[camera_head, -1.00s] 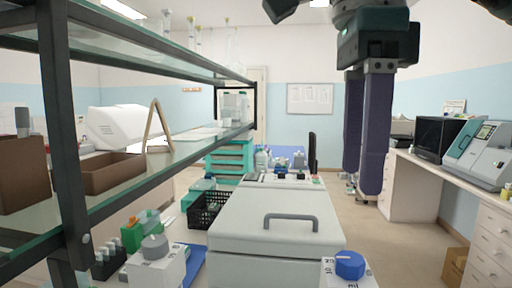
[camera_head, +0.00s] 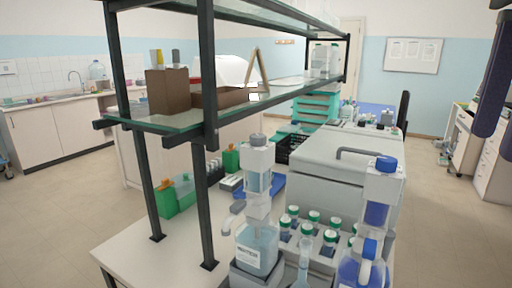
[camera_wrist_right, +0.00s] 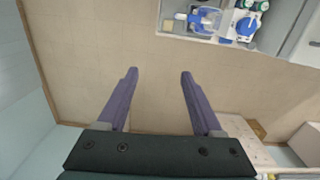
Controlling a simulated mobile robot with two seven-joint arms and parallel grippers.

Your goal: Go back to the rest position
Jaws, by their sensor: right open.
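My right gripper (camera_head: 492,115) shows at the right edge of the head view, with its purple fingers pointing down and partly cut off by the frame. In the right wrist view its two fingers (camera_wrist_right: 159,75) stand wide apart with nothing between them, above bare floor. My left gripper is not in view.
The bench (camera_head: 135,245) carries a glass shelf rack (camera_head: 208,130), a lidded grey machine (camera_head: 340,190), dispenser bottles (camera_head: 258,245) and several green-capped bottles (camera_head: 308,228). A noticeboard (camera_head: 412,55) hangs on the far wall.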

